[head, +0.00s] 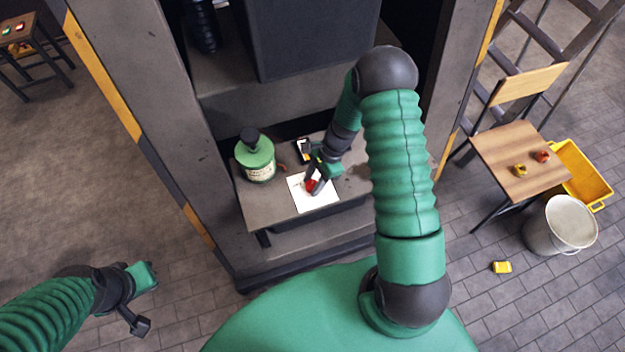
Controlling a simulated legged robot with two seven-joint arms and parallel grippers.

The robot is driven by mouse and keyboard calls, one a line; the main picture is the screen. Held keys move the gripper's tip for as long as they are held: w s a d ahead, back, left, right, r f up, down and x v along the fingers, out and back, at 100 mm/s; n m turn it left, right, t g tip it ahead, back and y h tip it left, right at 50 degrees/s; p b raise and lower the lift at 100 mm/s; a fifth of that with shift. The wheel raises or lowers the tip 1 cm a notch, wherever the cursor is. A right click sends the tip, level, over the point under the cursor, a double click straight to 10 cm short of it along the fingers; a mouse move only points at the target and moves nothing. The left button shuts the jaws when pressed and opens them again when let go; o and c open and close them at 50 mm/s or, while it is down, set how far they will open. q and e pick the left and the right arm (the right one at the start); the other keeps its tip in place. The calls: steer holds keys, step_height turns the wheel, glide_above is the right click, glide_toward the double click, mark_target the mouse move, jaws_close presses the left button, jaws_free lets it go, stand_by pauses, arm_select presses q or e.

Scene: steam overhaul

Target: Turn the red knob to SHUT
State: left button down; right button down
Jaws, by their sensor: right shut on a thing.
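The red knob (311,186) sits on a white plate (319,203) on the grey shelf in front of me. It is small and partly covered by my gripper. My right gripper (315,185) reaches down over the plate and is shut on the red knob. The marks on the plate are too small to read, so the knob's setting cannot be told. My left gripper (143,302) is at the lower left, away from the shelf and over the floor; its finger opening is not clear.
A green bottle with a dark cap (256,158) stands on the shelf (270,212) left of the plate. Striped posts flank the shelf. A chair (517,160), yellow crate (588,180) and bucket (562,226) are at right.

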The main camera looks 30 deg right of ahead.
steer(key=n, duration=0.1)
steer(key=n+g, duration=0.1)
steer(key=n, duration=0.1)
steer(key=shift+w+d+n, duration=0.1)
steer(key=shift+w+n, duration=0.1)
steer(key=shift+n, duration=0.1)
steer(key=shift+r+n+g, duration=0.1)
steer(key=shift+n+g, duration=0.5)
steer(key=shift+n, duration=0.6)
steer(key=shift+w+n, duration=0.1)
steer(key=shift+n, duration=0.2)
steer(key=c, duration=1.2)
jaws_free()
steer(key=shift+c, duration=0.2)
steer(key=o, duration=0.3)
steer(key=shift+o, duration=0.2)
steer(key=shift+h, duration=0.3)
